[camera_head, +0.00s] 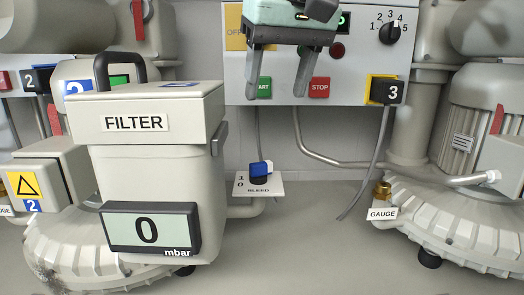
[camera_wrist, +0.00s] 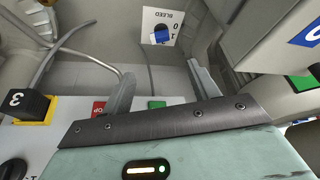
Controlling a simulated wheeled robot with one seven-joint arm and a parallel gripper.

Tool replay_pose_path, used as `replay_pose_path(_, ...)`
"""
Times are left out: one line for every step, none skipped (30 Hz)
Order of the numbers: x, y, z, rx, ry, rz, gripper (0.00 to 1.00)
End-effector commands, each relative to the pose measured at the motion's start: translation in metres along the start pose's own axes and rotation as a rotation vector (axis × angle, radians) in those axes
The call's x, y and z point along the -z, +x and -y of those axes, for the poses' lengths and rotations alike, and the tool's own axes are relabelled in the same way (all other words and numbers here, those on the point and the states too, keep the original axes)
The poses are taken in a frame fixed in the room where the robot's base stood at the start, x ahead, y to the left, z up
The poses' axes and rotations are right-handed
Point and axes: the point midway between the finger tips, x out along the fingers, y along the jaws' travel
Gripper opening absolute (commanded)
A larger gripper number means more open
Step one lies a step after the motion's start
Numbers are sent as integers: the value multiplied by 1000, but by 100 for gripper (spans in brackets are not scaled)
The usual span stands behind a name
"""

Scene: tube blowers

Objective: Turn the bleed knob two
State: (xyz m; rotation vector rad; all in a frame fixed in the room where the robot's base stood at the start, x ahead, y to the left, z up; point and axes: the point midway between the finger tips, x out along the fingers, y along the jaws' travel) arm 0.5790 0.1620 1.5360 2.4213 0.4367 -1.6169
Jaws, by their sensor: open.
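The bleed knob (camera_head: 260,172) is a small dark and blue knob on a white plate marked 1, 0 and BLEED, just right of the filter housing. It also shows in the wrist view (camera_wrist: 160,36), at the top, roughly between and beyond my fingertips. I cannot clearly tell which mark it points to. My gripper (camera_head: 274,97) hangs in front of the control panel, above the knob and apart from it. It is open and empty, its fingers pointing down. In the wrist view my gripper (camera_wrist: 160,69) also shows nothing between its fingers.
The FILTER housing (camera_head: 152,170) with a 0 mbar display (camera_head: 152,230) stands close left of the knob. A panel (camera_head: 350,70) with START and STOP buttons is behind my gripper. A blower (camera_head: 460,215) and GAUGE fitting (camera_head: 382,195) stand right. Pipes and cables run behind the knob.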

Motion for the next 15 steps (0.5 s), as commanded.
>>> replay_pose_path(-1,9,0,-2,-2,5,60)
replay_pose_path(0,15,0,-2,-2,6,60)
replay_pose_path(0,23,0,-2,-2,7,60)
replay_pose_path(0,30,0,-2,-2,6,60)
replay_pose_path(-1,36,0,-2,-2,6,60)
replay_pose_path(0,44,0,-2,-2,6,60)
replay_pose_path(0,50,0,-3,-2,6,60)
replay_pose_path(0,57,0,-3,-2,6,60)
replay_pose_path(0,65,0,-2,-2,5,60)
replay_pose_path(-1,71,0,-3,-2,6,60)
replay_pose_path(0,78,0,-2,-3,6,60)
replay_pose_path(0,86,0,-2,-2,7,60)
replay_pose_path(0,92,0,-2,-2,6,60)
replay_pose_path(-1,98,0,-2,-3,6,60)
replay_pose_path(-1,106,0,-2,-3,7,60)
